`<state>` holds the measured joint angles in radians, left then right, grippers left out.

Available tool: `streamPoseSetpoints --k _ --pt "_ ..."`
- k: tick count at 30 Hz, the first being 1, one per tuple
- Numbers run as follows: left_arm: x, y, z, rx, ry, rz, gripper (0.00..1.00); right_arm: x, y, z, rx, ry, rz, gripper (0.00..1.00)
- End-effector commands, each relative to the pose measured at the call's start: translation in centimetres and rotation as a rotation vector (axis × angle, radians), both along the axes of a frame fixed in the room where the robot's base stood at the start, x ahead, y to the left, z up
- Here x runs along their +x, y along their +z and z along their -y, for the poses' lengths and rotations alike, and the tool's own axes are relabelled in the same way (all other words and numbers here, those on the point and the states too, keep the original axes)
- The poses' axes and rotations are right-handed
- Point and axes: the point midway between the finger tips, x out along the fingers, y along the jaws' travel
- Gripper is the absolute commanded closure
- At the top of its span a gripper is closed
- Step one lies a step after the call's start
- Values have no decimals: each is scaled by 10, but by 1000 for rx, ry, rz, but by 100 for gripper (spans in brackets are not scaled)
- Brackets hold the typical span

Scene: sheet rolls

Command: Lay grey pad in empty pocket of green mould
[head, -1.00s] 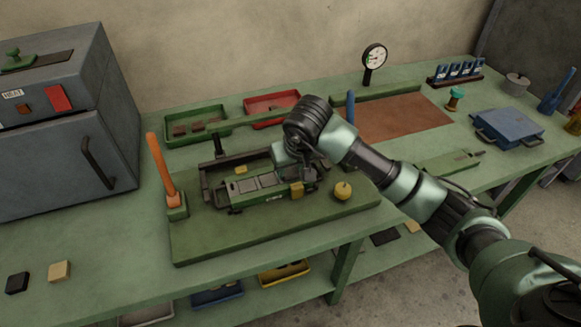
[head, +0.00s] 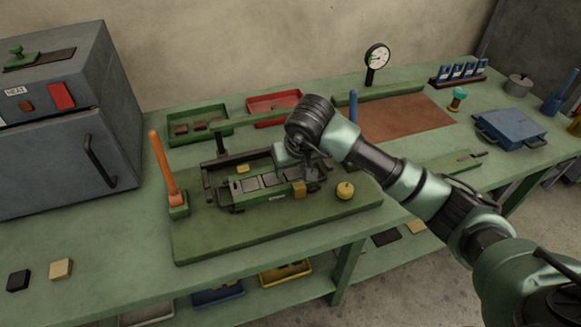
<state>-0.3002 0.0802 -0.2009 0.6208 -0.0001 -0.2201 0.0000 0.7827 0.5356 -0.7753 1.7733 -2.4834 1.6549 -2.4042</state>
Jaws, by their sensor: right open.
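The green mould (head: 236,206) lies on the green board, towards its back. Grey squares (head: 251,184) show in its row of pockets. I cannot tell which pocket is empty, as my gripper covers the right end. My right gripper (head: 312,178) is open and points down at the right end of the mould. A grey pad may be under or beside its fingers, but it is too small and dark to tell. My left gripper is out of view.
The green board (head: 230,240) also bears an orange-handled tool (head: 164,165) and a yellow knob (head: 345,190). A green tray (head: 176,141) with dark pieces and a red tray (head: 268,104) stand behind. The grey heater box (head: 50,150) stands left. The table's front left is mostly clear.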

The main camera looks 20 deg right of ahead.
Motion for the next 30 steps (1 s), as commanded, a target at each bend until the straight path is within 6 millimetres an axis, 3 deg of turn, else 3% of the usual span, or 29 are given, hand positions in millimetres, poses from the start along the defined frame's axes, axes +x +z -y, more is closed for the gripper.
streamPoseSetpoints --k 7,15,21,30 --pt "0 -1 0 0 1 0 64 -1 9 7 -12 -13 3 37" --pt "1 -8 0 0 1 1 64 -18 50 3 -9 -6 7 37" --pt "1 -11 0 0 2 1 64 -28 69 0 -5 -2 2 37" --pt "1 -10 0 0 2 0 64 -30 72 -1 -4 -1 0 37"
